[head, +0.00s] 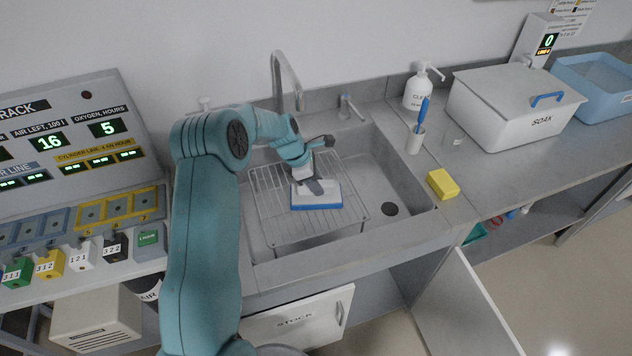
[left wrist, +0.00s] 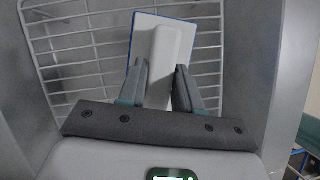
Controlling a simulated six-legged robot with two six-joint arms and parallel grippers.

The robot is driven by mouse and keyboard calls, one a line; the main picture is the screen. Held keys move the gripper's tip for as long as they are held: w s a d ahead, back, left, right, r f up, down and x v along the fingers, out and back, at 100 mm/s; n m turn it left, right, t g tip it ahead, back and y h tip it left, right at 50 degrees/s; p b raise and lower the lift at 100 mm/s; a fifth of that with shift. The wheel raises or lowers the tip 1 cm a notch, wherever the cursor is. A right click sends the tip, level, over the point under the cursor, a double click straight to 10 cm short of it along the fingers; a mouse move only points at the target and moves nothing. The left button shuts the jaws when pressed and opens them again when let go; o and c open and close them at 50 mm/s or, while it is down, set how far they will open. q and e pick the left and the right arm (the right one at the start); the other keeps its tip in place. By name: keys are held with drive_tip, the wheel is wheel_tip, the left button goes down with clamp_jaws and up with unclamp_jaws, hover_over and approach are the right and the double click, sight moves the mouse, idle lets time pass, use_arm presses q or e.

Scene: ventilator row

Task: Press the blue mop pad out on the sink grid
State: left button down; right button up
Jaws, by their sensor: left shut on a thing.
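The mop pad (head: 317,203) is white on top with a blue edge and lies flat on the wire sink grid (head: 269,205) in the sink. A pale upright handle or block stands on the pad; it shows in the left wrist view (left wrist: 172,50). My left gripper (head: 312,181) is over the pad and shut on that pale handle, with a finger on each side. In the left wrist view the pad (left wrist: 146,38) shows beyond the fingers against the grid (left wrist: 85,45). The underside of the pad is hidden. My right gripper is not in view.
The tap (head: 287,80) stands behind the sink. The drain (head: 390,209) is clear at the right. A yellow sponge (head: 443,184), brush cup (head: 416,140), white bottle (head: 418,92) and SOAK box (head: 510,108) stand to the right. A cabinet door below hangs open.

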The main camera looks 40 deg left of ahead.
use_arm(q)
drive_tip(key=shift+f+b, duration=0.3)
drive_tip(key=shift+f, duration=0.25)
idle(0.7)
wheel_tip(320, 180, up, 6)
drive_tip(key=p, duration=0.4)
drive_tip(key=shift+r+p, duration=0.25)
drive_tip(key=shift+p, duration=0.1)
drive_tip(key=shift+r, duration=0.4)
drive_tip(key=shift+w+f, duration=0.1)
drive_tip(key=shift+f, duration=0.05)
